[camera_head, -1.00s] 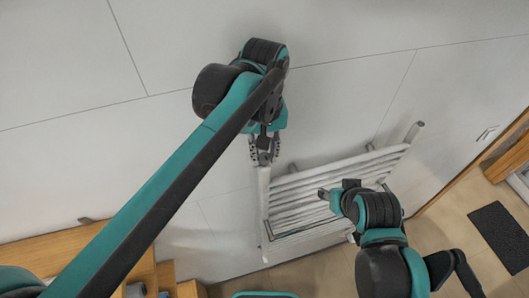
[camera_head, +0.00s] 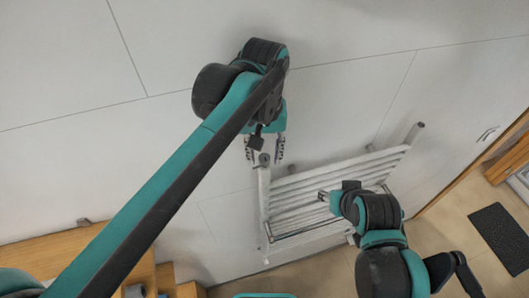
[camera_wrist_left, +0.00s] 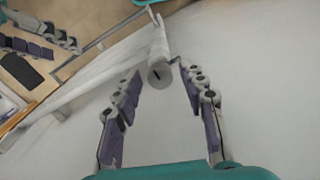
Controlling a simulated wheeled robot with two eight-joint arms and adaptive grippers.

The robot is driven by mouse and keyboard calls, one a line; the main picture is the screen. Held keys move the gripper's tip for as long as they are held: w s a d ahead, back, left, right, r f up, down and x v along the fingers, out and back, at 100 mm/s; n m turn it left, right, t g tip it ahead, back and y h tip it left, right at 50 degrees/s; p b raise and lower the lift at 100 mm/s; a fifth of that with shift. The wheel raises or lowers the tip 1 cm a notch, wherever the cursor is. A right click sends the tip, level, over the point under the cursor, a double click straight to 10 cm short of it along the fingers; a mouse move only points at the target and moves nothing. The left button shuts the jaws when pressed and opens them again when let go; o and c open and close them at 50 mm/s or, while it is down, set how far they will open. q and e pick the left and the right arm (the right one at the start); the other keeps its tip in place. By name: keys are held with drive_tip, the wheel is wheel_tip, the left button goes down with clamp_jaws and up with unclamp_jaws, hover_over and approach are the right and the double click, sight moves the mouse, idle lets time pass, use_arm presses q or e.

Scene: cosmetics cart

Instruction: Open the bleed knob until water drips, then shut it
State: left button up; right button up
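The white radiator (camera_head: 325,188) stands against the pale wall, with several rungs between two posts. The bleed knob (camera_head: 264,160) is a small grey piece at the top of its left post. In the left wrist view the knob (camera_wrist_left: 160,74) shows end-on with a dark slot, between and beyond my spread fingertips. My left gripper (camera_head: 265,153) is open, one finger on each side of the knob, apparently not touching it. My right gripper (camera_head: 325,195) is in front of the rungs; its fingers look apart in the left wrist view (camera_wrist_left: 62,42). No water can be made out.
A wooden bench or step (camera_head: 55,250) is at the lower left. A dark mat (camera_head: 500,236) lies on the tiled floor at the right. A door handle (camera_head: 487,134) is on the wall at the right. The wall above the radiator is bare.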

sight(265, 157)
use_arm(q)
wheel_tip(265, 157, up, 12)
idle(0.7)
idle(0.4)
